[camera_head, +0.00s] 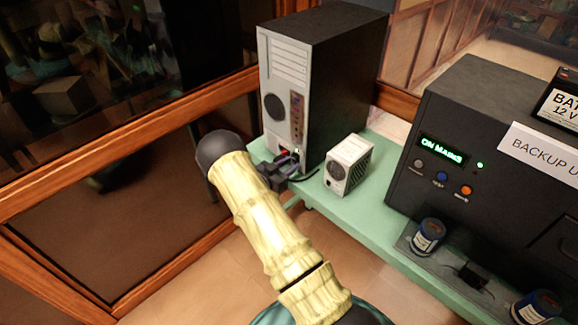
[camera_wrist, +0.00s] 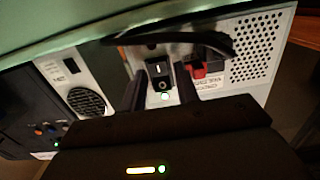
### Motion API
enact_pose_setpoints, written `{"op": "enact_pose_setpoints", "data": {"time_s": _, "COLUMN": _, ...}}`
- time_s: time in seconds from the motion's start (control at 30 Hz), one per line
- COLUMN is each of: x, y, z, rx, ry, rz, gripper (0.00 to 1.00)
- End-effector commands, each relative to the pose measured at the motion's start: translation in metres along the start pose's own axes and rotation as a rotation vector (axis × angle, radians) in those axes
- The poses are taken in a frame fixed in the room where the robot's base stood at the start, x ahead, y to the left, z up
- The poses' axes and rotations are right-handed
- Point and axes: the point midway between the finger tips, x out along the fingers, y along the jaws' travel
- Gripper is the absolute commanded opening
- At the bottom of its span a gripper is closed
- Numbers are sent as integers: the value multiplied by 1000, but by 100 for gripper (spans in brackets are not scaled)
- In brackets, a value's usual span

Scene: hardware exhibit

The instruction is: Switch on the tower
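The tower (camera_head: 335,70) is a black computer case standing on a green shelf, its grey rear panel (camera_head: 285,70) facing the left front. My gripper (camera_head: 283,172) is at the low part of that rear panel. In the wrist view the panel's vent (camera_wrist: 255,45) shows, with a black rocker switch (camera_wrist: 158,76) marked I and O. My gripper (camera_wrist: 161,86) is open there, one finger on each side of the switch, with nothing held. I cannot tell whether the fingers touch the panel or which side of the rocker is pressed. A small white light (camera_wrist: 165,98) shows by the switch.
A black cable (camera_wrist: 185,38) and a red part (camera_wrist: 200,70) are close to the fingers. A small grey box with a fan (camera_head: 349,164) stands right of my gripper. A black backup unit (camera_head: 480,140) with lit display fills the right. The green shelf (camera_head: 375,215) has bare room in front.

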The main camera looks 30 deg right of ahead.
Motion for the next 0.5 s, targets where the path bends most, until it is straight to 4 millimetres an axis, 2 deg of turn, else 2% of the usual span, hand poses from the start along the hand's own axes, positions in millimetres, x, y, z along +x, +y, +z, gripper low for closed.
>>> {"op": "enact_pose_setpoints", "data": {"time_s": 0.27, "x": 0, "y": 1, "z": 0, "rx": 0, "ry": 0, "rz": 4, "gripper": 31}}
{"op": "enact_pose_setpoints", "data": {"time_s": 0.37, "x": -7, "y": 1, "z": 1, "rx": 0, "ry": 0, "rz": 4, "gripper": 31}}
{"op": "enact_pose_setpoints", "data": {"time_s": 0.5, "x": -27, "y": 1, "z": 1, "rx": -1, "ry": -1, "rz": 0, "gripper": 31}}
